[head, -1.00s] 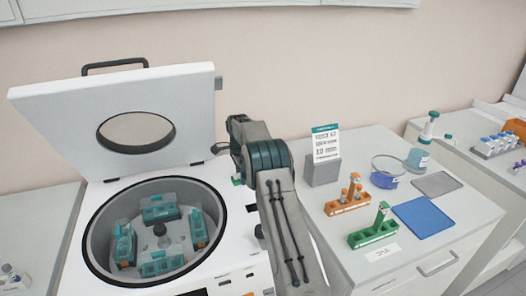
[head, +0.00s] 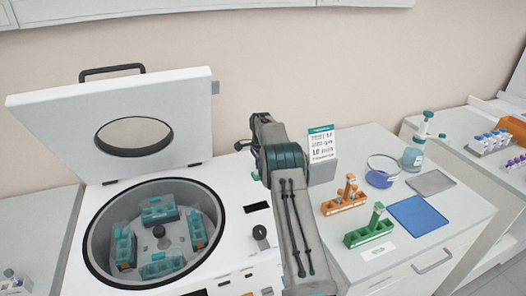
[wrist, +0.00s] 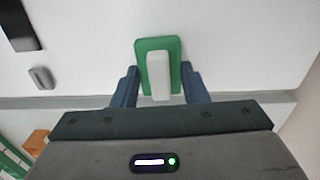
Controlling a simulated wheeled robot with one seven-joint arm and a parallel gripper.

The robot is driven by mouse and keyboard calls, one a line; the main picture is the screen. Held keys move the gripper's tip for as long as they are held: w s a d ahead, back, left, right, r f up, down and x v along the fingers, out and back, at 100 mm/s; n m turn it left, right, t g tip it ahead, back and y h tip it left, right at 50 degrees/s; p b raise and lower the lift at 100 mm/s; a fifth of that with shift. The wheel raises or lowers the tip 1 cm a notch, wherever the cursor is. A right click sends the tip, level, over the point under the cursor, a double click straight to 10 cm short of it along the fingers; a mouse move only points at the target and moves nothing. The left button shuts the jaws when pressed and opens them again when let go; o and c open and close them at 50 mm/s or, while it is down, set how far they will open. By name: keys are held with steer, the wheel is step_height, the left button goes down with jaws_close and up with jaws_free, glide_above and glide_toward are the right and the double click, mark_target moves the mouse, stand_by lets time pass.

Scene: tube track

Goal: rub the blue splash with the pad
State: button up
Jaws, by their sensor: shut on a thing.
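The pad (wrist: 158,45) is a green rectangle with a white block-shaped handle, seen in the wrist view. My gripper (wrist: 159,75) has its blue fingers on either side of the handle, shut on the pad. Below them in this view is a plain white surface, apparently the centrifuge top. In the head view my arm hides the gripper; only a small green edge of the pad (head: 255,176) shows left of the arm. I cannot make out a separate blue splash in either view; my arm covers part of the centrifuge top and bench.
The open centrifuge (head: 95,268) stands left, its lid (head: 60,130) raised. On the right bench are an orange rack (head: 344,206), a green rack (head: 370,235), a blue mat (head: 420,215), a grey mat (head: 431,182), a dish of blue liquid (head: 380,178), a bottle (head: 414,158) and a sign (head: 322,145).

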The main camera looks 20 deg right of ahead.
step_height(320, 180, up, 2)
steer(key=shift+w+r, duration=0.1)
steer(key=shift+r, duration=0.1)
steer(key=shift+a+r+p, duration=0.15)
steer(key=shift+r+p, duration=0.55)
steer(key=shift+p, duration=0.05)
steer(key=shift+r+p, duration=1.4)
steer(key=shift+r, duration=0.75)
